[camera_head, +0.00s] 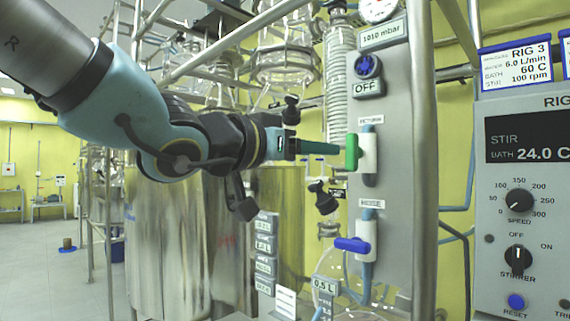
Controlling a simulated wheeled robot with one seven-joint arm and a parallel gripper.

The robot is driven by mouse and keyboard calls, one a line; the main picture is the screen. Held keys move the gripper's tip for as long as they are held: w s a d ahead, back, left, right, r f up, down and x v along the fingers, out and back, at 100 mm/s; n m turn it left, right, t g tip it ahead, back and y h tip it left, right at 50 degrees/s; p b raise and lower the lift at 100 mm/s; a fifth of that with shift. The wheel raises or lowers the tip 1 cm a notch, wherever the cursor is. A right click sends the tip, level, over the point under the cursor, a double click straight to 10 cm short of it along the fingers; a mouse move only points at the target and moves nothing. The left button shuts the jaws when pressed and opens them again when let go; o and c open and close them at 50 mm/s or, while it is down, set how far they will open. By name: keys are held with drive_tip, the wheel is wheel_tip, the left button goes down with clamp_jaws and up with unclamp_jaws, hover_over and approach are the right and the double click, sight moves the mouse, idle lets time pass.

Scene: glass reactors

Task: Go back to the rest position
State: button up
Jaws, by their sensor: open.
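My arm reaches in from the upper left. My gripper (335,149) points right at the green valve handle (352,152) on the grey panel (397,150). Its jaws are open, with the tips right by the handle; I cannot tell whether they touch it. The green handle stands upright on its white valve body (369,154). Below it, a blue valve handle (352,244) lies roughly level.
A blue knob (368,67) marked OFF and a 1010 mbar sign (382,35) sit higher on the panel. A metal post (423,160) and the RIG 3 control box (530,200) stand right. Glassware and steel vessels (165,245) crowd behind; open floor (50,285) lies left.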

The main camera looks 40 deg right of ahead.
drive_tip(key=w+a+f+n+t+y, duration=0.25)
drive_tip(key=w+f, duration=0.25)
drive_tip(key=w, duration=0.3)
drive_tip(key=w+a+f+n+t+y, duration=0.2)
drive_tip(key=w+a+f+n+t, duration=0.15)
drive_tip(key=w+f, duration=0.4)
drive_tip(key=w+a+f+n+t+y, duration=0.2)
drive_tip(key=w+a+f+n+y, duration=0.3)
drive_tip(key=w+a+f, duration=0.5)
drive_tip(key=w+a+f+n+g+y, duration=0.1)
drive_tip(key=w+a+f+y, duration=0.2)
drive_tip(key=a, duration=0.5)
drive_tip(key=a+f+n+g+y, duration=0.1)
drive_tip(key=a+f+y, duration=0.2)
drive_tip(key=a+f, duration=0.4)
drive_tip(key=s+a+f+n+g+y, duration=0.1)
drive_tip(key=s+a+f+n+g, duration=0.1)
drive_tip(key=a, duration=0.5)
drive_tip(key=s+a+f+n+g+y, duration=0.1)
drive_tip(key=s+a+f+n+g, duration=0.1)
drive_tip(key=s+a+f, duration=0.2)
drive_tip(key=s+a, duration=0.1)
drive_tip(key=a, duration=0.2)
drive_tip(key=shift+f, duration=0.25)
